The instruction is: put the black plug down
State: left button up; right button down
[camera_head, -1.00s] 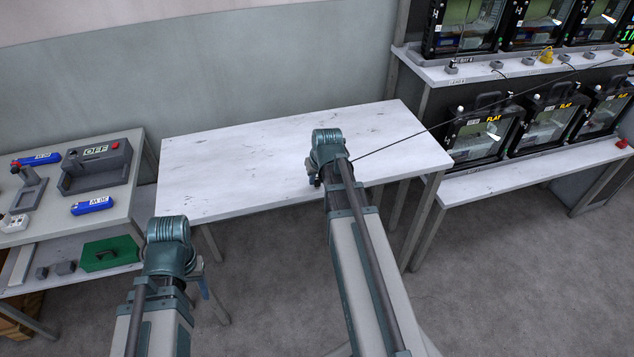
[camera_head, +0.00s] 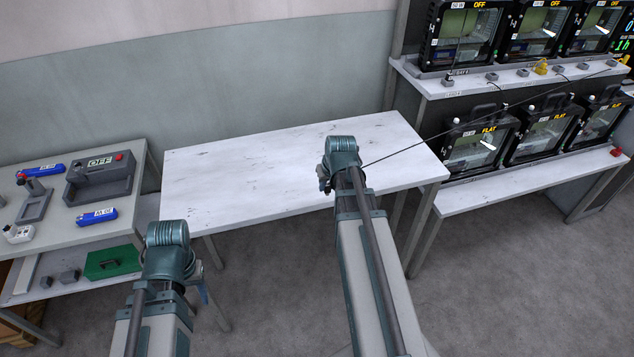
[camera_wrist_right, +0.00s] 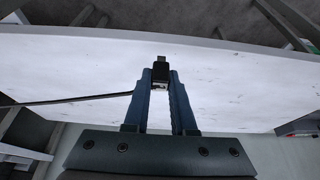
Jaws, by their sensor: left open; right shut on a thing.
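The black plug (camera_wrist_right: 160,72) is held between the fingertips of my right gripper (camera_wrist_right: 160,80) in the right wrist view. The white table top (camera_wrist_right: 80,70) lies beneath it; I cannot tell whether the plug touches it. A dark cable (camera_wrist_right: 75,99) runs off to the left there. In the head view my right gripper (camera_head: 325,182) is over the front part of the white table (camera_head: 230,180), and the plug is hidden by my arm. The cable (camera_head: 450,133) stretches toward the right-hand shelves. My left gripper (camera_head: 204,290) hangs in front of the table, apart from it.
A side bench at left holds a grey box marked OFF (camera_head: 98,182) and blue cylinders (camera_head: 97,217); a green case (camera_head: 112,262) sits below. The white table top is otherwise bare.

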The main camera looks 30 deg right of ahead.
jog(key=s+d+r+p, duration=0.1)
jog(key=s+d, duration=0.7)
jog(key=s, duration=0.1)
jog(key=shift+s, duration=0.35)
jog(key=shift+d, duration=0.15)
